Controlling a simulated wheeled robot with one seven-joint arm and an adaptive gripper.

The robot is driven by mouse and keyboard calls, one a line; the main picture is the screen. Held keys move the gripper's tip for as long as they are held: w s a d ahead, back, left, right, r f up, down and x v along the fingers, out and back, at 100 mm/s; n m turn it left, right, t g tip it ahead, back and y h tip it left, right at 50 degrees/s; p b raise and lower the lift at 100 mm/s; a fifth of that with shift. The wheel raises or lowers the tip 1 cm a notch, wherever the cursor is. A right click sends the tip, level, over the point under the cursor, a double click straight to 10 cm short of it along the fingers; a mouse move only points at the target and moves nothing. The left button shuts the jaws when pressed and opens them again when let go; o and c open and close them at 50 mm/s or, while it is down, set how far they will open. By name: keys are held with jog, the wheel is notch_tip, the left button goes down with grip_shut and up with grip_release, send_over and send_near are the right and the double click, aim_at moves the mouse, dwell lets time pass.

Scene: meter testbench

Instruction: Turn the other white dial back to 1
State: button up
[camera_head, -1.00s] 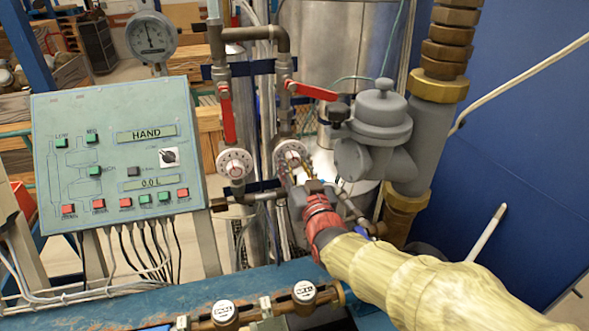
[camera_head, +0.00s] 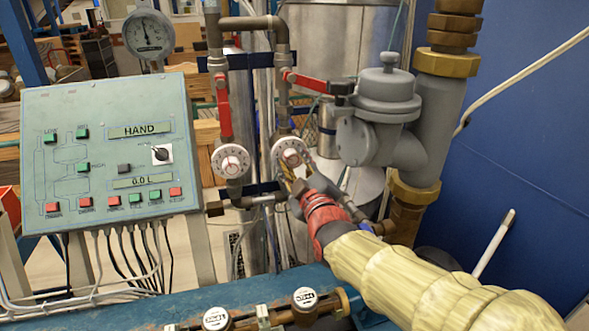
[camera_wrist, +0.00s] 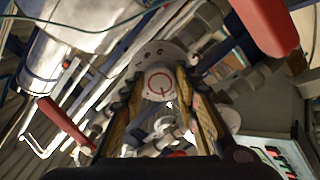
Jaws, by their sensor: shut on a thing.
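Two white dials with red ring markings sit side by side on the pipework, the left dial (camera_head: 231,161) and the right dial (camera_head: 290,151). My gripper (camera_head: 296,176) is at the right dial, reaching up to it from below right. In the wrist view, the right dial (camera_wrist: 159,84) sits between the fingertips of my gripper (camera_wrist: 159,92), which is shut on it. The fingers cover the sides of its rim. The other dial (camera_wrist: 230,118) shows in part at right in the wrist view. The numbers are too small to read.
Red lever handles hang above the left dial (camera_head: 224,112) and stick out above the right one (camera_head: 309,84). A grey meter body (camera_head: 385,105) stands close right of my gripper. A control panel (camera_head: 108,150) is at left. A blue bench (camera_head: 110,305) runs along the front.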

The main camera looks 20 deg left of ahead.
jog(key=n+b, duration=0.1)
jog(key=n, duration=0.3)
jog(key=shift+n, duration=0.3)
jog(key=n+b, duration=0.1)
jog(key=n, duration=0.3)
jog(key=shift+n, duration=0.3)
jog(key=o, duration=1.1)
jog(key=shift+o, duration=0.2)
jog(key=v, duration=1.2)
